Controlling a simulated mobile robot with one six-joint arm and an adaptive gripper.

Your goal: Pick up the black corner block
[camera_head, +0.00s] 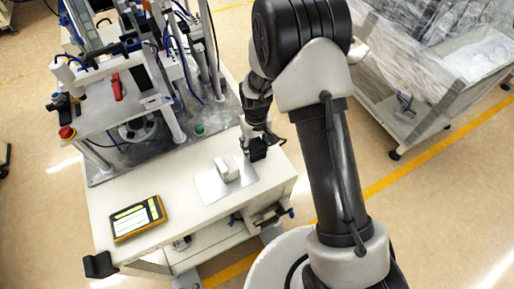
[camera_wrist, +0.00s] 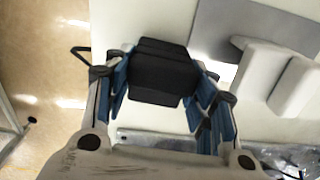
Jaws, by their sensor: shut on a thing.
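My gripper (camera_wrist: 162,88) is shut on a black corner block (camera_wrist: 163,62), which sits between the two blue-padded fingers in the wrist view. In the head view my gripper (camera_head: 256,143) is at the right corner of the white table, with the dark block (camera_head: 258,153) at its tip. I cannot tell whether the block touches the table corner or is clear of it. Another black corner piece (camera_head: 100,265) is on the table's front left corner.
A grey plate (camera_head: 211,187) with a white block (camera_head: 228,168) lies just left of my gripper. A yellow handheld device (camera_head: 138,218) lies on the table's left. A feeder machine (camera_head: 130,85) stands behind. A clear-walled cart (camera_head: 425,80) is at the right.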

